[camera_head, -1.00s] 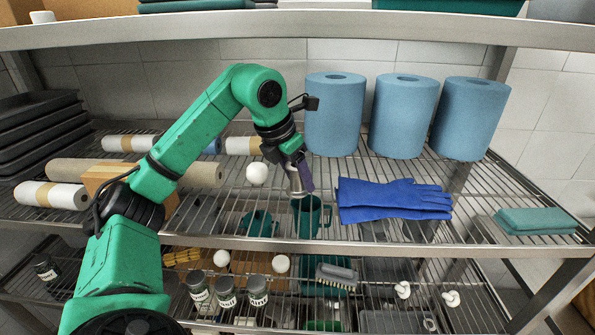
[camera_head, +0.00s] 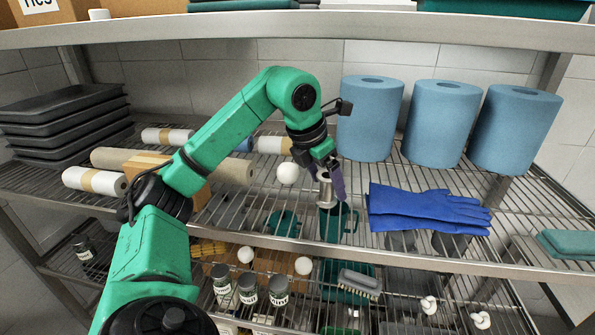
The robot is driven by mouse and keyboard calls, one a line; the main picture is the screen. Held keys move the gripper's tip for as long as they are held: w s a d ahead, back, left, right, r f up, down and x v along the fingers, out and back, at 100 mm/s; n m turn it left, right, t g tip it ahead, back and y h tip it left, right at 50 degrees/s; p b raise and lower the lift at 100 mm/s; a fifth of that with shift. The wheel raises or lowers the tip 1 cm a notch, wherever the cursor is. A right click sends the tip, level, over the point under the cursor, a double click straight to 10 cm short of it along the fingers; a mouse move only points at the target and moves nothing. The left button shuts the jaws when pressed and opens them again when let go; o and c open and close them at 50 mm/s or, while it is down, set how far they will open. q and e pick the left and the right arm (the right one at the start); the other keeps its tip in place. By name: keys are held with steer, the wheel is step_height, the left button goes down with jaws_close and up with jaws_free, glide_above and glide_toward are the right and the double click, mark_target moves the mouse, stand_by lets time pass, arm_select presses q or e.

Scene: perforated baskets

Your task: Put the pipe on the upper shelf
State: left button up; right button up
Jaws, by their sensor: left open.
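A short silver cylinder (camera_head: 325,190), which looks like the pipe, stands upright at the middle shelf, just behind or at the rim of a green cup (camera_head: 339,224). My left gripper (camera_head: 331,182) comes down on it from above. One purple finger shows at the cylinder's right side. The gripper is open, and its other finger is hard to make out. I cannot tell whether the fingers touch the cylinder. The upper shelf (camera_head: 300,31) crosses the top of the view above my arm. My right gripper is not in view.
Blue gloves (camera_head: 425,208) lie right of the gripper. Blue paper rolls (camera_head: 369,118) stand behind them. A white ball (camera_head: 288,173) and a second green cup (camera_head: 284,223) are on the left. Dark trays (camera_head: 65,125) are stacked far left. Jars, a brush and balls fill the lower shelf.

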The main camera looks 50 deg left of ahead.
mark_target(325, 176)
arm_select(q)
steer(key=v, duration=0.4)
steer(key=s+b, duration=0.1)
steer(key=s+f+b, duration=0.1)
steer(key=shift+s+a+f+b, duration=0.15)
steer(key=shift+a+b, duration=0.05)
steer(key=shift+b, duration=0.1)
steer(key=s+b, duration=0.1)
steer(key=s, duration=0.2)
steer(key=s+b, duration=0.2)
steer(key=s+a+b, duration=0.1)
steer(key=s+b, duration=0.1)
steer(key=s, duration=0.1)
steer(key=shift+s, duration=0.3)
steer(key=shift+s+r+b, duration=0.3)
steer(key=shift+s+r, duration=0.05)
steer(key=shift+s, duration=0.05)
steer(key=shift+s+r, duration=0.15)
